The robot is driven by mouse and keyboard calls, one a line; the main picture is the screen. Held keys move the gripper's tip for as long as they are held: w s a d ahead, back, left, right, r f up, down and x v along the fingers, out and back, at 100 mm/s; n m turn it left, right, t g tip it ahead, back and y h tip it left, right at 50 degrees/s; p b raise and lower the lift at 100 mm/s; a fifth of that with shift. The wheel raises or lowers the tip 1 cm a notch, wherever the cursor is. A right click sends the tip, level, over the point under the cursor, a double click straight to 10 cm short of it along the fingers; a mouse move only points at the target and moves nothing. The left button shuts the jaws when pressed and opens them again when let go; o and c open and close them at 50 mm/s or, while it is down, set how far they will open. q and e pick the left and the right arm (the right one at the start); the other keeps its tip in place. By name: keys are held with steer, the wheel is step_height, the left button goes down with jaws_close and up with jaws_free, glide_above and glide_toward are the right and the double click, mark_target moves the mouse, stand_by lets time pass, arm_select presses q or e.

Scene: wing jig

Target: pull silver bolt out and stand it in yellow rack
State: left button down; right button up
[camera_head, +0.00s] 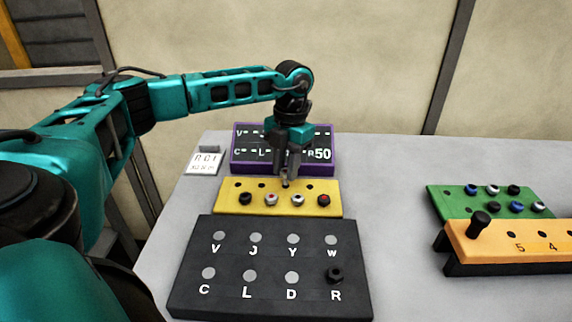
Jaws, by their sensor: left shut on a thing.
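My left gripper (287,168) points straight down over the back row of the yellow rack (222,207). It is shut on the silver bolt (285,183), of which only a small end shows under the fingertips, at a back-row hole right of the middle. The fingers hide the rest, and I cannot tell how deep the bolt sits in the hole. The front row of the rack holds several bolts with black or silver heads, some with red marks. The other back-row holes look empty. My right gripper is not in view.
A purple lettered block (240,168) stands just behind the gripper. A dark lettered block (265,300) is in front, with a black bolt (335,274) at R. A green rack (440,199) with bolts and an orange block (485,238) stand right. The table between is clear.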

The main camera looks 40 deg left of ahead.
arm_select(q)
steer(key=shift+f, duration=0.15)
steer(key=shift+f+b, duration=0.65)
steer(key=shift+f, duration=0.45)
steer(key=c, duration=0.8)
jaws_free()
step_height(320, 180, up, 13)
steer(key=w, duration=0.1)
steer(key=shift+w+p, duration=0.25)
steer(key=shift+p, duration=0.1)
